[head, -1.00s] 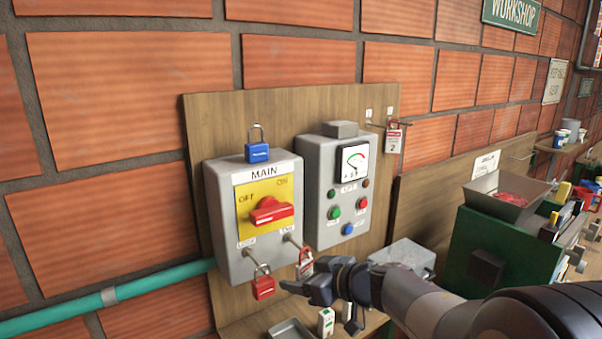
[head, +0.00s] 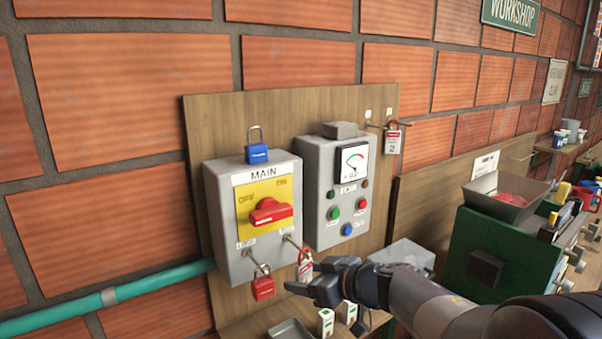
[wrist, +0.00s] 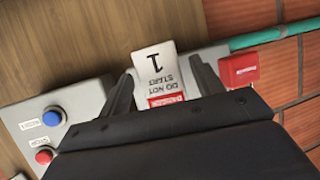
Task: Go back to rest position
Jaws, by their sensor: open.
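My gripper (head: 305,287) is open in front of the lower right of the MAIN switch box (head: 225,225). A red-and-white tag (head: 305,268) hangs from the right peg of that box, just beyond my fingertips. In the wrist view the tag (wrist: 155,75) reads "1 DO NOT START" and shows between my two open fingers (wrist: 158,85); I cannot tell if they touch it. A red padlock (head: 263,284) hangs from the left peg and also shows in the wrist view (wrist: 239,70). The red rotary handle (head: 270,212) lies roughly sideways on its yellow plate.
A grey control box (head: 327,215) with a gauge and buttons stands right of the switch box. A blue padlock (head: 257,150) sits on top of the switch box. Tag 2 (head: 392,141) hangs at upper right. A shelf with small boxes (head: 326,322) lies below; a green machine (head: 490,250) is right.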

